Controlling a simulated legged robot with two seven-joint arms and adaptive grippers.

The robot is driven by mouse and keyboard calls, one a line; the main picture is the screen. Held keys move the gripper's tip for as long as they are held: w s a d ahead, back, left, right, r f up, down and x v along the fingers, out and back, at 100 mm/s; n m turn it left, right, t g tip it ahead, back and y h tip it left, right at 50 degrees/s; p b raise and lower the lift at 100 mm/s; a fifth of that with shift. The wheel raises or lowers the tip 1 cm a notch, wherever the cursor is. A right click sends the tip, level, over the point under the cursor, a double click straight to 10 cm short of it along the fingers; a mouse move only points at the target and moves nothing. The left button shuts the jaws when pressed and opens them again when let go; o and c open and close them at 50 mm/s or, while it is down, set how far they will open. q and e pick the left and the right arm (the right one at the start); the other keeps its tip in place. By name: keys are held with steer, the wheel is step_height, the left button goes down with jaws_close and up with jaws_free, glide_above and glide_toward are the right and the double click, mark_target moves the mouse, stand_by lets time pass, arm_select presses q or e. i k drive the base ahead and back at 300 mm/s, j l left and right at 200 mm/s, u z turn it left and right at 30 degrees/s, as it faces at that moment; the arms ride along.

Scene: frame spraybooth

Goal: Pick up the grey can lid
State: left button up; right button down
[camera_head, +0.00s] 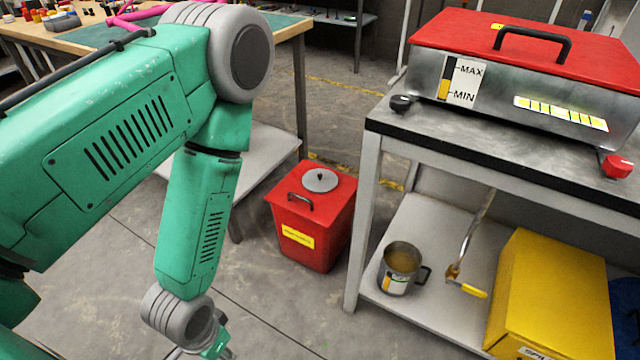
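The grey can lid (320,180) is a round disc with a small dark knob. It lies flat on top of the red can (317,235), towards the back right of the can's top. The can stands on the floor between the two tables, with a dark handle and a yellow label on its front. My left arm comes in from the left and hangs down in front of the can's left side. My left gripper (210,348) is at the bottom edge, well apart from the lid and mostly cut off, so its opening cannot be made out. My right gripper is not in view.
A metal bench (480,145) at right carries a grey box with a red lid (540,45). Its lower shelf (430,235) holds a mug (400,268), a yellow-handled tool (468,289) and a yellow box (555,290). A wooden table (285,33) stands behind my arm. Floor before the can is clear.

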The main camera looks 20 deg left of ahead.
mark_target(317, 180)
steer(key=i+j+z, duration=0.2)
steer(key=j, duration=0.2)
steer(key=i+j+z, duration=0.15)
steer(key=j, duration=0.3)
steer(key=i+j+z, duration=0.2)
steer(key=j, duration=0.25)
steer(key=i+j+z, duration=0.2)
steer(key=j, duration=0.3)
steer(key=i+j+z, duration=0.15)
steer(key=j, duration=0.3)
steer(key=j+z, duration=0.2)
steer(key=j, duration=0.3)
